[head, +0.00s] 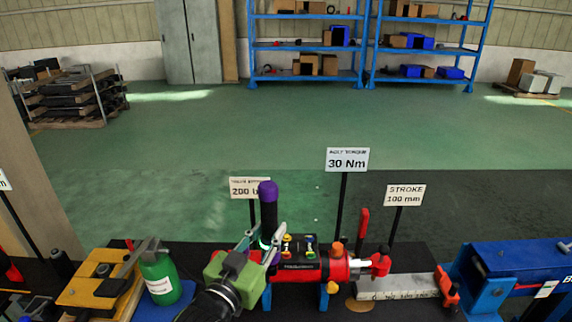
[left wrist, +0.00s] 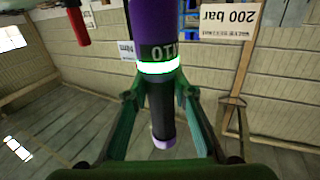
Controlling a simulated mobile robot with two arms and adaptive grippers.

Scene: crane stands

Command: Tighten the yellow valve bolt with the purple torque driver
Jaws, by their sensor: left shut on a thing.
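The purple torque driver (head: 268,194) stands upright in the head view, with a purple end on top and a dark shaft below. My left gripper (head: 268,246) is shut on it, just left of the red valve body (head: 300,268). In the left wrist view the driver (left wrist: 153,30) is between the fingers of my left gripper (left wrist: 158,98), with a glowing green-white ring and black label. Small yellow fittings (head: 287,238) show on top of the valve body; I cannot tell which is the valve bolt. The driver's lower tip is hidden in the head view. My right gripper is not in view.
Signs on posts stand behind the bench, including the 30 Nm sign (head: 347,160) and the 200 bar sign (head: 249,188). A green bottle (head: 160,277) stands left of my gripper. A red-handled part (head: 363,225) and a blue machine (head: 515,262) are to the right.

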